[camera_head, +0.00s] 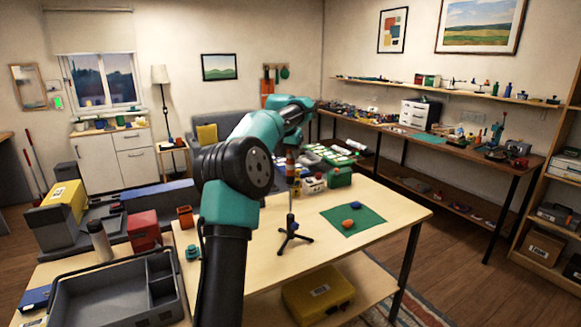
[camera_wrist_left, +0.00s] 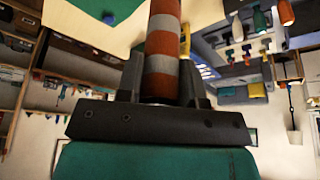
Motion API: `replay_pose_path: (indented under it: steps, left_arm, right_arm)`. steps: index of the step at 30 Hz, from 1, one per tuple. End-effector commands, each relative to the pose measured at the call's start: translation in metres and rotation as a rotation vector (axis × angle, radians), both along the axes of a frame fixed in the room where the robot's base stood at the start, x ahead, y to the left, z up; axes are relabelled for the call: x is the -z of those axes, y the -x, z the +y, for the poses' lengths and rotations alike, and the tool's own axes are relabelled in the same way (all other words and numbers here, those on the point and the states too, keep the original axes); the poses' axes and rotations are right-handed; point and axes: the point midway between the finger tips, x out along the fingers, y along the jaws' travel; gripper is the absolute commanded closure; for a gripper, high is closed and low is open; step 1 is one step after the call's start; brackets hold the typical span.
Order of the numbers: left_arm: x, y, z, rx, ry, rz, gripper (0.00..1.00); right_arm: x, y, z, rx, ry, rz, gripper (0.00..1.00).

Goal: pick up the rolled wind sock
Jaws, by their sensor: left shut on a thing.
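The rolled wind sock (camera_wrist_left: 162,50) is a narrow roll with orange and pale grey bands. In the left wrist view it runs up from between the fingers of my left gripper (camera_wrist_left: 160,84), which is shut on it. In the head view the wind sock (camera_head: 290,166) hangs roughly upright below the end of my left arm, and my arm hides part of the area around it. A small black tripod stand (camera_head: 292,232) with a thin post is on the table just below it. I cannot tell whether the two touch. My right gripper is in neither view.
A green mat (camera_head: 352,228) with an orange and a blue lump lies right of the stand. Small boxes and a green case (camera_head: 338,177) stand behind. A grey tray (camera_head: 115,296), a red box (camera_head: 144,231) and a bottle (camera_head: 99,241) are left. The table's front right is clear.

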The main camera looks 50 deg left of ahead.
Motion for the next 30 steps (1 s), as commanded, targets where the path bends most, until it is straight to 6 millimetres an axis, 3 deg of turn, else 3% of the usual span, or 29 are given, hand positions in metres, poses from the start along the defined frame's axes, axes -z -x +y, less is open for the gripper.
replay_pose_path:
  steps: [4, 14, 30]
  left_arm:
    - [0.000, 0.000, 0.000, 0.000, 0.000, 0.000, 0.89]
    - [-0.002, 0.000, 0.000, 0.000, 0.000, 0.000, 0.89]
    - [-0.034, 0.000, 0.000, -0.001, 0.000, 0.000, 0.89]
  right_arm:
    - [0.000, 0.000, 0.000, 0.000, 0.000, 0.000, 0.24]
    - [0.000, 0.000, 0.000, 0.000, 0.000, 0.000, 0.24]
    - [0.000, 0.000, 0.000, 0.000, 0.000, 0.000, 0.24]
